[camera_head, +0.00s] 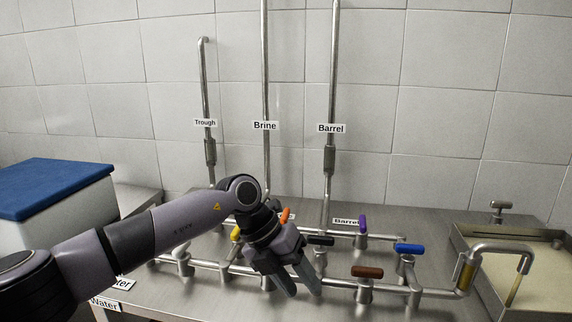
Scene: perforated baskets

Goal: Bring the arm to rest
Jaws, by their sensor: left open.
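My left arm reaches in from the left side of the head view. My left gripper (301,289) points down and to the right, with its two fingers apart and nothing seen between them. It is in front of the pipework and hides part of the lower pipe. My right gripper is not in the view.
Valves with brown (367,272), blue (409,249), purple (363,224), black (320,240) and orange (285,215) handles stand on a steel counter (400,305). Upright pipes rise behind. A basin (500,300) with a spout (500,249) is at right, a blue-lidded box (55,188) at left.

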